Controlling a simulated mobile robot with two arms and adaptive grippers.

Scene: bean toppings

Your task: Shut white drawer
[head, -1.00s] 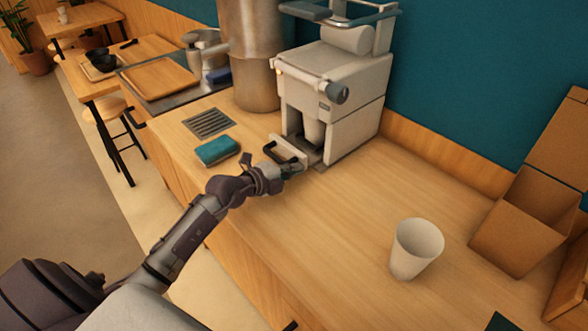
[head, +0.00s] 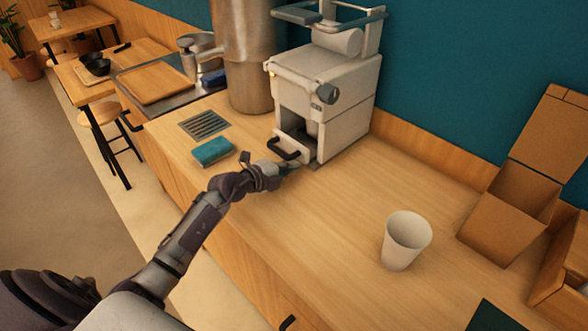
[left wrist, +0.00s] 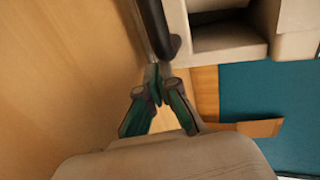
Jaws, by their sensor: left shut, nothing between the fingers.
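The white drawer (head: 300,146) is at the bottom front of the white machine (head: 335,95). It sticks out partway, with a dark gap showing behind its front. Its black handle (head: 283,150) faces the counter's front edge. My left gripper (head: 292,167) is shut and empty, low beside the handle and the drawer's front. In the left wrist view, the green-sided fingertips (left wrist: 158,84) meet just below the end of the black handle (left wrist: 157,28); whether they touch it I cannot tell. The machine's open cavity (left wrist: 222,36) shows there too. My right gripper is not in view.
A teal sponge (head: 212,151) lies left of the handle, near a drain grate (head: 204,124). A white cup (head: 405,240) stands on the counter at right, with a cardboard box (head: 505,215) beyond it. The counter between machine and cup is clear.

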